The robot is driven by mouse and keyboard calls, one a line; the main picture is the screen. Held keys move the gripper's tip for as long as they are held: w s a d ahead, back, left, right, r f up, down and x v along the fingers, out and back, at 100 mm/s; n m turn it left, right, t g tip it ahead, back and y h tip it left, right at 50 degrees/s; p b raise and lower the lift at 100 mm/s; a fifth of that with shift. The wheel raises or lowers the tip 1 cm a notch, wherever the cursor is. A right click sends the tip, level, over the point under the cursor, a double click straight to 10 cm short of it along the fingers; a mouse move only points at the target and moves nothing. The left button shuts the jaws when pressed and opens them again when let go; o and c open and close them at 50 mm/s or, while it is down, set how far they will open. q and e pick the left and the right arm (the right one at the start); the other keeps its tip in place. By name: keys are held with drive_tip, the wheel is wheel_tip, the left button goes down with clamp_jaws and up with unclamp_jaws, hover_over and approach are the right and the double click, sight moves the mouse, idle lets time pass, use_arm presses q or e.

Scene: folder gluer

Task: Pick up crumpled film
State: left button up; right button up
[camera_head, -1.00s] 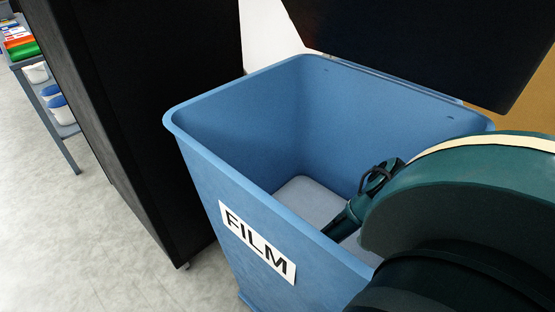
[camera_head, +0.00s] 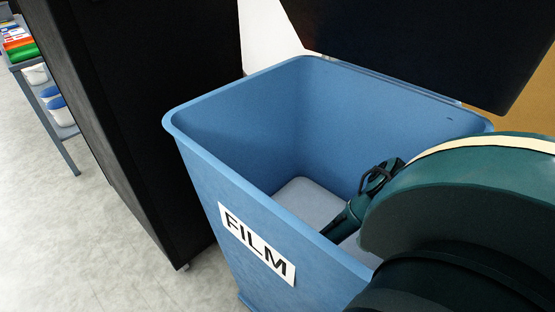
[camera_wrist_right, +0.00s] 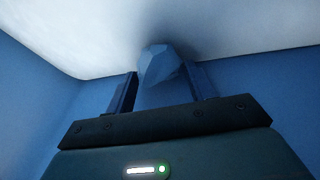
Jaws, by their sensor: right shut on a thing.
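A blue bin (camera_head: 250,92) labelled FILM stands open in the head view. My right arm reaches over its near right side, and my right gripper (camera_head: 340,226) points down inside it. In the right wrist view my right gripper (camera_wrist_right: 160,85) is shut on a small, faceted, bluish crumpled film (camera_wrist_right: 160,66). The film is between the two fingers, close to the pale bin floor; I cannot tell whether it touches. The film is not discernible in the head view. My left gripper is in neither view.
A dark lid or panel (camera_head: 420,40) rises behind the bin. A tall black cabinet (camera_head: 130,110) stands left of it. A shelf (camera_head: 52,115) with coloured items and white tubs is at the far left. Grey floor (camera_head: 75,230) is clear in front.

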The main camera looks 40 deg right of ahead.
wheel_tip(320, 180, up, 19)
drive_tip(key=p, duration=0.6)
drive_tip(key=shift+f, duration=0.2)
drive_tip(key=shift+c, duration=0.5)
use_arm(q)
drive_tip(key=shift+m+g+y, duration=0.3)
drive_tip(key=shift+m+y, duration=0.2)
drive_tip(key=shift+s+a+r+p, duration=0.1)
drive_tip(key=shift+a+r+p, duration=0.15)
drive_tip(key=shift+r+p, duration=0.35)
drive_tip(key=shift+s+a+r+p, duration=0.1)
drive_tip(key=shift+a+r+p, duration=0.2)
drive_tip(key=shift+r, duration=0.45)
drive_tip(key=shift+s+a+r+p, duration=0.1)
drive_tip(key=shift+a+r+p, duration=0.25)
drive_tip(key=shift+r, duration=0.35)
use_arm(e)
wheel_tip(320, 180, up, 9)
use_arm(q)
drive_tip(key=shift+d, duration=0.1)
use_arm(e)
drive_tip(key=shift+r, duration=0.1)
